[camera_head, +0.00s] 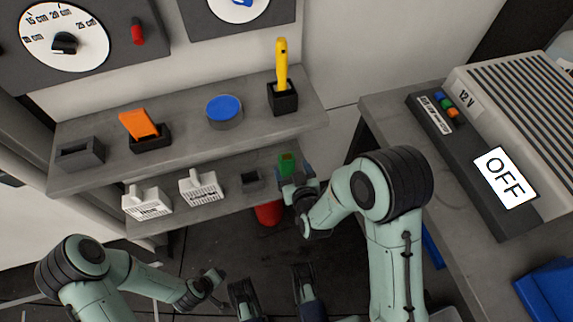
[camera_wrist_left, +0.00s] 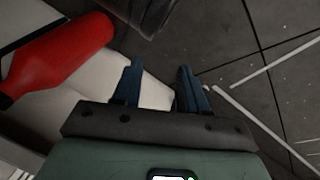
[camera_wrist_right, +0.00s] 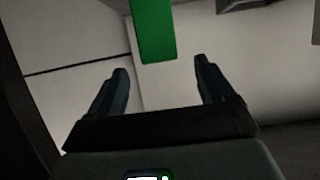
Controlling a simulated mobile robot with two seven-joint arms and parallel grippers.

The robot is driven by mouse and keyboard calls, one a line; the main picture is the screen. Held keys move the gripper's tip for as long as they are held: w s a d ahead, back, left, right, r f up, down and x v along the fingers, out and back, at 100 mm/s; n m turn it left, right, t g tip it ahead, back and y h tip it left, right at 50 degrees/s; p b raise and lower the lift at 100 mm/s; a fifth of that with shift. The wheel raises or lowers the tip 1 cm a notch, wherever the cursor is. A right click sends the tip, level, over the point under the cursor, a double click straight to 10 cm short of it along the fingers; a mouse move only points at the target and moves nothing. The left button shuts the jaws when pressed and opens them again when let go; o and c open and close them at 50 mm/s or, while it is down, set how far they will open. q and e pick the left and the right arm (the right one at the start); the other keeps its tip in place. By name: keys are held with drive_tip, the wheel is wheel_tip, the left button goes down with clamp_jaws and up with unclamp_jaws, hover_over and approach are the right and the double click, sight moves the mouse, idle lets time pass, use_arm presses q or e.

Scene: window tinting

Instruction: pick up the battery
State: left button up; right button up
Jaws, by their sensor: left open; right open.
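The battery appears to be the green block (camera_head: 287,161) at the right end of the lower shelf. It also shows as a green bar (camera_wrist_right: 153,30) at the top of the right wrist view. My right gripper (camera_head: 295,178) is open, close to the block. In the right wrist view the block's near end lies between and just beyond the two fingertips (camera_wrist_right: 160,66), with gaps on both sides. My left gripper (camera_head: 215,278) is open and empty, low over the dark floor. Its fingers (camera_wrist_left: 160,85) show in the left wrist view.
The lower shelf also holds two white slotted holders (camera_head: 201,187) and a small dark box (camera_head: 252,179). The upper shelf (camera_head: 190,150) holds orange, blue and yellow items above. A red cylinder (camera_head: 268,213) stands below. A bench with a 12 V unit (camera_head: 490,150) is right.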

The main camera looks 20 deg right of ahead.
sight(288, 162)
drive_tip(key=b+x, duration=0.1)
drive_tip(key=x, duration=0.4)
drive_tip(key=shift+f, duration=0.15)
drive_tip(key=c, duration=1.3)
use_arm(q)
drive_tip(key=s+f, duration=0.1)
drive_tip(key=s+f+g, duration=0.1)
drive_tip(key=shift+s+a+f, duration=0.15)
drive_tip(key=shift+a+f, duration=0.15)
drive_tip(key=shift+f, duration=0.1)
